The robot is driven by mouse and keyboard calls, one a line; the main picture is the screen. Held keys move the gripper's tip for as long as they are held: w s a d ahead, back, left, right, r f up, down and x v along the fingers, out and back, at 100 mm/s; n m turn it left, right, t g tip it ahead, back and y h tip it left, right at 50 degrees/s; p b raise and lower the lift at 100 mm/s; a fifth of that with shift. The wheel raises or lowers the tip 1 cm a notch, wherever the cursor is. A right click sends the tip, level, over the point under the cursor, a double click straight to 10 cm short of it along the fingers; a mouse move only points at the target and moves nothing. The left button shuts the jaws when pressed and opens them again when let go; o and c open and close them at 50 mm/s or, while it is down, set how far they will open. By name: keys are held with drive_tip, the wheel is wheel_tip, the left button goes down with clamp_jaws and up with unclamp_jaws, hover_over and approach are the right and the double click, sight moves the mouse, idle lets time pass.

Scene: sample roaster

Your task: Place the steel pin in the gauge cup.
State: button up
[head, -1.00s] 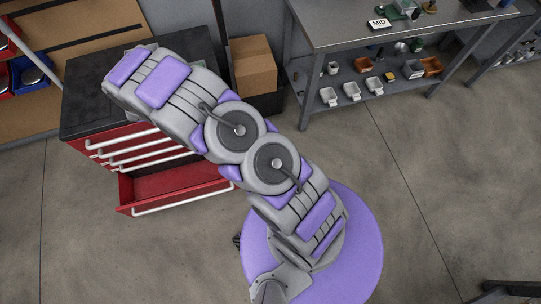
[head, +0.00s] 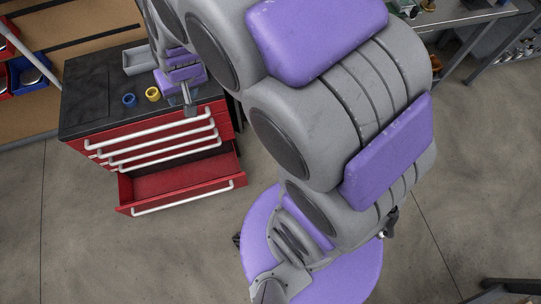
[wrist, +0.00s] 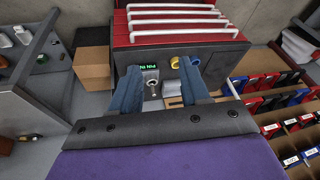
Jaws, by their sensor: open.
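My gripper (wrist: 159,66) is open and empty above the black cabinet top in the wrist view. In the head view my gripper (head: 190,106) is over the cabinet's right front part. Between its fingers in the wrist view is a small grey device with a green display (wrist: 147,67), reading upside down "PIN NO". A small round metallic piece (wrist: 152,85) shows on it, probably the gauge cup; I cannot tell for sure. A grey tray (wrist: 174,88) lies beside it, partly hidden; it also shows in the head view (head: 136,69). I cannot make out the steel pin.
A blue ring (head: 129,100) and a yellow ring (head: 152,94) sit on the cabinet top (head: 85,100). The red cabinet's bottom drawer (head: 182,185) stands open. A cardboard box (wrist: 92,68) stands beside the cabinet. Racks of bins (wrist: 285,95) are at right in the wrist view.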

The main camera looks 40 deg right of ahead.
drive_tip(key=s+d+r+g, duration=0.1)
drive_tip(key=s+d+g, duration=0.1)
drive_tip(key=s, duration=0.7)
drive_tip(key=s+d+r+g+h, duration=0.1)
drive_tip(key=s+d, duration=0.1)
drive_tip(key=s, duration=0.7)
drive_tip(key=s+d+r+g, duration=0.1)
drive_tip(key=s+d+g, duration=0.1)
drive_tip(key=s, duration=0.8)
drive_tip(key=shift+d+r+n+g, duration=0.3)
drive_tip(key=shift+d+r+n, duration=0.05)
drive_tip(key=shift+n, duration=0.05)
drive_tip(key=shift+c, duration=0.3)
